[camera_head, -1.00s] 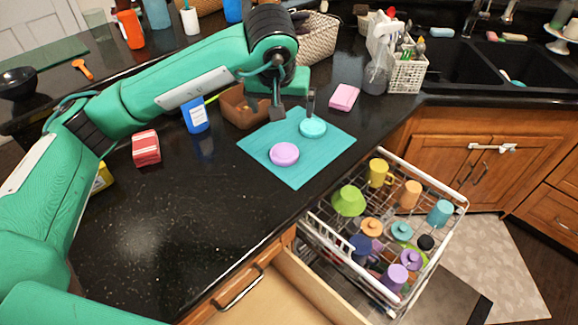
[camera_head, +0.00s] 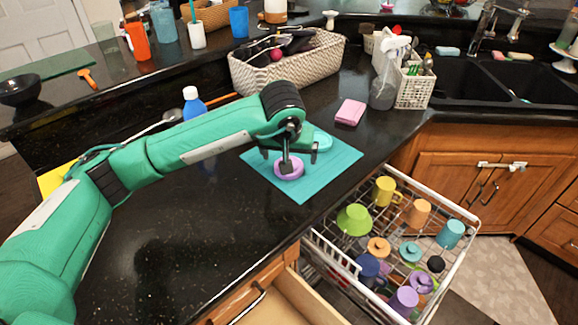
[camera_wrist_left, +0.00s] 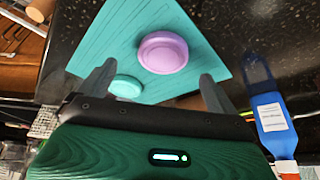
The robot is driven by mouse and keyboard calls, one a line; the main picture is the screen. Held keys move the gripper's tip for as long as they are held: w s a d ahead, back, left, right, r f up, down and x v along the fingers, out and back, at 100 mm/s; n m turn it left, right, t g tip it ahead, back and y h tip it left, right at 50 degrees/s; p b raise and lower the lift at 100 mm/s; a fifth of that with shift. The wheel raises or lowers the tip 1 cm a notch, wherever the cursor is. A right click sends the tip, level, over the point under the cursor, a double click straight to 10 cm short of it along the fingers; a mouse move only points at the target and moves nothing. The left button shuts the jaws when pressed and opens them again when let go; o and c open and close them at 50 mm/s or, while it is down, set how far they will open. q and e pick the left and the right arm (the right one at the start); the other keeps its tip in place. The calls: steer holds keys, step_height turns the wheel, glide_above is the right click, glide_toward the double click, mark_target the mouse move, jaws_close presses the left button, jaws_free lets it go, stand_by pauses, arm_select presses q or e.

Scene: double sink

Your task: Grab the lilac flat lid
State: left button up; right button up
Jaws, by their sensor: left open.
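The lilac flat lid (camera_head: 292,176) lies on the turquoise mat (camera_head: 316,186) on the dark counter. It shows whole in the left wrist view (camera_wrist_left: 163,52). My left gripper (camera_head: 300,163) is over the mat at the lilac lid, and one finger hides part of the lid in the head view. In the left wrist view the open, empty fingers (camera_wrist_left: 158,70) are spread, with the lilac lid ahead between and beyond their tips. A turquoise lid (camera_head: 323,139) lies on the mat behind the gripper, near the left finger in the wrist view (camera_wrist_left: 125,86). My right gripper is out of view.
A woven basket (camera_head: 290,64) stands behind the mat. A pink sponge (camera_head: 350,112) lies to its right. A blue bottle (camera_head: 194,103) stands to the left, partly behind my arm. An open dishwasher rack (camera_head: 455,262) with several cups is below the counter's front edge.

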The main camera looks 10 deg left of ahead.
arm_select(q)
steer(key=shift+w+a+f+p, duration=0.1)
steer(key=shift+w+f+p, duration=0.2)
steer(key=shift+f, duration=0.25)
steer(key=p+x, duration=0.1)
steer(key=x, duration=0.2)
steer(key=shift+w+a+f, duration=0.1)
steer(key=shift+a, duration=0.05)
steer(key=shift+w+f, duration=0.15)
steer(key=shift+f, duration=0.2)
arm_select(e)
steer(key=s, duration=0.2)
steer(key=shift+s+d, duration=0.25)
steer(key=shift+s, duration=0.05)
arm_select(q)
steer(key=shift+c, duration=0.2)
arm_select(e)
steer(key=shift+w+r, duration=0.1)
arm_select(q)
steer(key=c, duration=1)
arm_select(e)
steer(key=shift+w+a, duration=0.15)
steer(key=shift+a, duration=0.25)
